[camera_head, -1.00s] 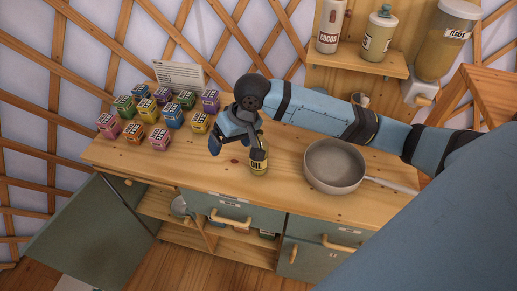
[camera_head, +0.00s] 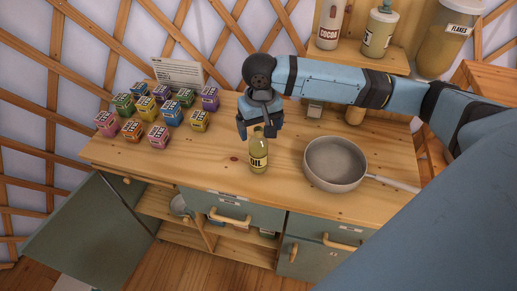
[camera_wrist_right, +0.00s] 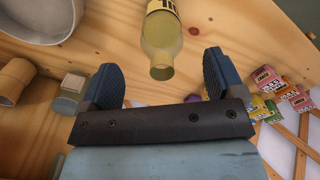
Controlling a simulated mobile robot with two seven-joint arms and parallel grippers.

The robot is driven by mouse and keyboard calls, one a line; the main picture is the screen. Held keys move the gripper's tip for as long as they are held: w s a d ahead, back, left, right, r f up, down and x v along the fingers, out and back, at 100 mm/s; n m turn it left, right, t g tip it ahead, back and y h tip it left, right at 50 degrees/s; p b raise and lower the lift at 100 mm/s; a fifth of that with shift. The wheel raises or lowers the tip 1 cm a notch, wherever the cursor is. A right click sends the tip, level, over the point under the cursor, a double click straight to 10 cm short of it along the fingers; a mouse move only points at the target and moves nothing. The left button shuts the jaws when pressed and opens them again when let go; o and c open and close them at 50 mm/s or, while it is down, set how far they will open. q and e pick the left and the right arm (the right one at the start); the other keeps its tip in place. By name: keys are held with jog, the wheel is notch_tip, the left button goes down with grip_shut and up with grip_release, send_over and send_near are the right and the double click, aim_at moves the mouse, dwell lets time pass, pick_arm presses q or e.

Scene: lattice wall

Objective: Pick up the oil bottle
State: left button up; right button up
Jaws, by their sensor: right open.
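The oil bottle (camera_head: 259,157), greenish-yellow with a yellow OIL label, stands upright on the wooden counter (camera_head: 215,172) near its front edge. My right gripper (camera_head: 258,130) is just behind and above the bottle in the head view. In the right wrist view the bottle (camera_wrist_right: 161,40) shows neck towards me, beyond and between the two open blue fingers of the gripper (camera_wrist_right: 160,80), with nothing held. The bottle's base is cut off in that view. My left gripper is in neither view.
A grey pan (camera_head: 335,162) sits to the right of the bottle, its handle pointing right. Several colourful small boxes (camera_head: 158,137) and a card (camera_head: 178,73) stand at the left. A shelf (camera_head: 372,58) with containers is at the back right. A cabinet door (camera_head: 85,235) hangs open at the lower left.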

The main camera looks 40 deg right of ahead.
aim_at(259, 139)
jog(key=shift+w+f, duration=0.15)
jog(key=shift+f, duration=1.25)
jog(key=shift+w+f, duration=0.1)
jog(key=shift+f, duration=1.25)
jog(key=c, duration=1.5)
jog(key=shift+o, duration=0.2)
jog(key=shift+r, duration=0.1)
